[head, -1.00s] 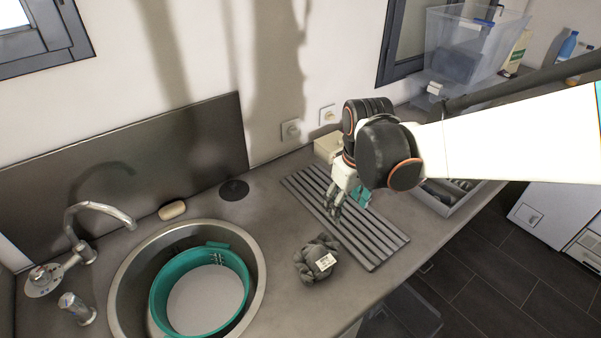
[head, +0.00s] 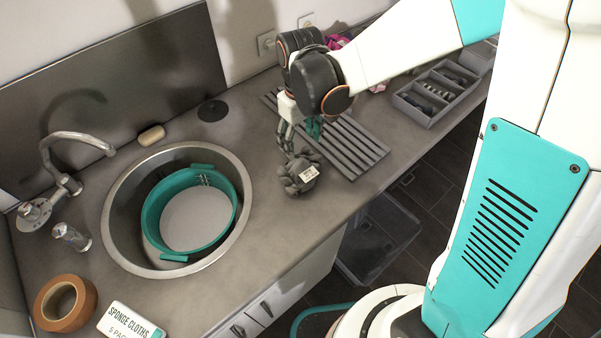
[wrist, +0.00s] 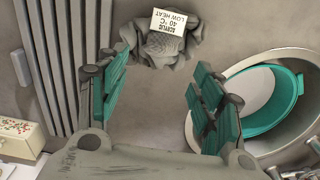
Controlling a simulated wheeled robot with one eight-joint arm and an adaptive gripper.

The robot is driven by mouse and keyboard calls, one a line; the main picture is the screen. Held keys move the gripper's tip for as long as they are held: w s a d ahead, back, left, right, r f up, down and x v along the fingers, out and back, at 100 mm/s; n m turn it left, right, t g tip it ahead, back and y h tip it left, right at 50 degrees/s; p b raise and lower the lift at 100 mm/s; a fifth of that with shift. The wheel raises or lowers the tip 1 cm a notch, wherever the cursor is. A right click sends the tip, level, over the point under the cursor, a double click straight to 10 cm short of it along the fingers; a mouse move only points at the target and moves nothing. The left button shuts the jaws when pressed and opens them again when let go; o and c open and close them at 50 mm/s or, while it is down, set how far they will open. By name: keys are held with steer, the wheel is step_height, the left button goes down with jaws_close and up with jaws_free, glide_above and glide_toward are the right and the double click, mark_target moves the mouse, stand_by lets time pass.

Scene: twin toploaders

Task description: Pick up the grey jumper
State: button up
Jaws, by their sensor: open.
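The grey jumper (head: 297,173) lies crumpled in a small bundle on the worktop, between the round sink and the ribbed drainer. A white care label on it reads "ACRYLIC 40 °C LOW HEAT" in the wrist view, where the jumper (wrist: 168,50) is at the top, beyond the fingertips. My gripper (head: 298,138) is just behind and above the jumper in the head view. In the wrist view my gripper (wrist: 158,85) is open, its teal-padded fingers wide apart with nothing between them.
The sink (head: 118,222) holds a teal-rimmed basin (head: 187,257). The ribbed drainer (head: 350,150) lies right of the jumper. A tape roll (head: 48,303) and a sponge cloths pack (head: 130,322) are at front left. A clear bin (head: 375,240) stands below the counter edge.

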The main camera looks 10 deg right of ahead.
mark_target(300, 160)
steer(key=f+b, duration=0.1)
steer(key=f, duration=0.1)
steer(key=f+b, duration=0.2)
steer(key=f, duration=0.1)
steer(key=f+b, duration=0.1)
steer(key=f, duration=0.1)
steer(key=shift+s+f, duration=0.25)
steer(key=shift+f, duration=0.15)
steer(key=shift+r, duration=0.1)
jaws_close()
